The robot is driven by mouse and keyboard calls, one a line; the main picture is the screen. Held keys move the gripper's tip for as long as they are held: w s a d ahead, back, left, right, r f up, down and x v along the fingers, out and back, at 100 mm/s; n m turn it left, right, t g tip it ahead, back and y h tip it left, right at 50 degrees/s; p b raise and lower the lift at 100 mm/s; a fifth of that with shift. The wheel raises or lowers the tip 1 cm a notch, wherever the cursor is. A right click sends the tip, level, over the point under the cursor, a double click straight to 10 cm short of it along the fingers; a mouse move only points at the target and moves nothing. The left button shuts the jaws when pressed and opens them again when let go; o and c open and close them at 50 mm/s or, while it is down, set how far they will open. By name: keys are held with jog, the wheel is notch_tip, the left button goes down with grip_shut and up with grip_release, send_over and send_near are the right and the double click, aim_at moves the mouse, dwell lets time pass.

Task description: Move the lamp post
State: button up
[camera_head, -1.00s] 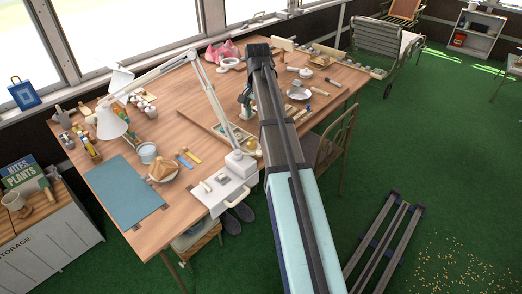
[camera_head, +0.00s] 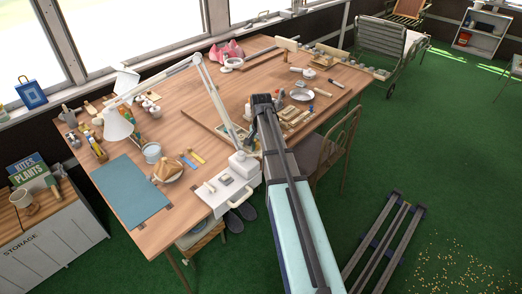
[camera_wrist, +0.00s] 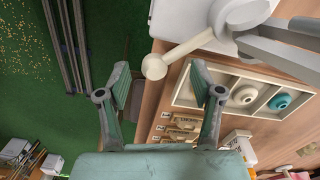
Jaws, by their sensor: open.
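A white jointed desk lamp stands on the wooden table in the head view. Its lamp post (camera_head: 216,98) rises from a white base (camera_head: 243,166) near the front edge, and its shade (camera_head: 117,126) hangs over the left end. In the wrist view, pale lamp arms (camera_wrist: 275,45) cross the upper right, beside a white rod with a round end (camera_wrist: 154,67); I cannot tell what the rod belongs to. My gripper (camera_wrist: 161,86) is open with nothing between its fingers, and the round end shows between and above the fingertips. In the head view my arm hides the gripper.
The table (camera_head: 205,85) holds a blue mat (camera_head: 130,192), a bowl (camera_head: 168,168), small tools and a divided tray (camera_wrist: 222,92). A chair (camera_head: 335,150) stands at the table's right side. Green floor (camera_head: 440,145) is open farther right.

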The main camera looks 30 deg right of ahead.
jog(key=shift+f, duration=0.4)
grip_shut()
jog(key=shift+s, duration=0.1)
jog(key=shift+s+a+f, duration=0.1)
jog(key=shift+s, duration=0.05)
